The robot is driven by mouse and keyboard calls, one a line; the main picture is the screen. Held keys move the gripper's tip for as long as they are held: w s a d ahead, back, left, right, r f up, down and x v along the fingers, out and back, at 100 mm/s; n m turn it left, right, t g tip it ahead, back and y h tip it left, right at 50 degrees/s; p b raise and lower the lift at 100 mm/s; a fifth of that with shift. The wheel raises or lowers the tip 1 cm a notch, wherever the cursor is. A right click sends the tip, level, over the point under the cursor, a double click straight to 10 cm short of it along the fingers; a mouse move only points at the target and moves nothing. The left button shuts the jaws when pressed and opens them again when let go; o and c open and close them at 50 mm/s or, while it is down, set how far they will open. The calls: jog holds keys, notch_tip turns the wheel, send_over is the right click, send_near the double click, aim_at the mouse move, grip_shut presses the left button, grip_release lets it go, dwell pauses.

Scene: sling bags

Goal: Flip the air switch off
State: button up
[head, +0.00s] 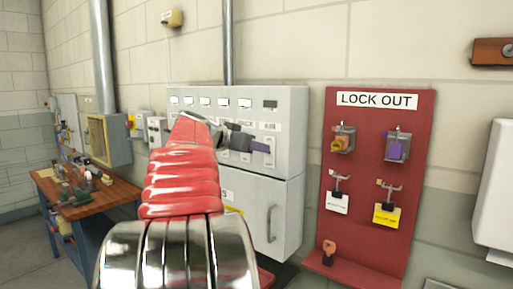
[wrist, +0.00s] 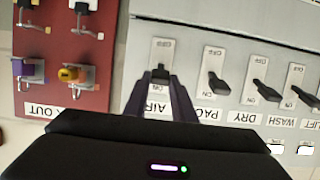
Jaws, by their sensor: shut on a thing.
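The grey control panel (head: 290,105) hangs on the wall, and the AIR switch is at its right end in the head view. In the wrist view, which is upside down, the AIR switch (wrist: 160,74) is a dark lever on a white plate marked OFF and ON. My gripper (head: 264,146) reaches the AIR switch from the left. In the wrist view my gripper (wrist: 160,78) has its two dark fingers on either side of the lever, shut on it. The fingers partly hide the lever, so I cannot tell its exact position.
The PACK switch (wrist: 214,84), DRY switch (wrist: 260,90) and WASH switch (wrist: 301,98) sit close beside it. A red LOCK OUT board (head: 370,240) with locks and tags stands right of the panel. A wooden workbench (head: 112,196) is at left.

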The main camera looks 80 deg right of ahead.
notch_tip(320, 180, down, 7)
jog(key=g+h, duration=0.3)
jog(key=h, duration=0.6)
jog(key=shift+w+r+g+h, duration=0.15)
jog(key=shift+w+g+h, duration=0.15)
jog(key=shift+h, duration=0.1)
dwell(0.4)
dwell(0.3)
jog(key=o, duration=0.7)
jog(key=shift+d, duration=0.1)
jog(key=o, duration=0.4)
jog(key=shift+s+r, duration=0.1)
jog(key=shift+c, duration=0.2)
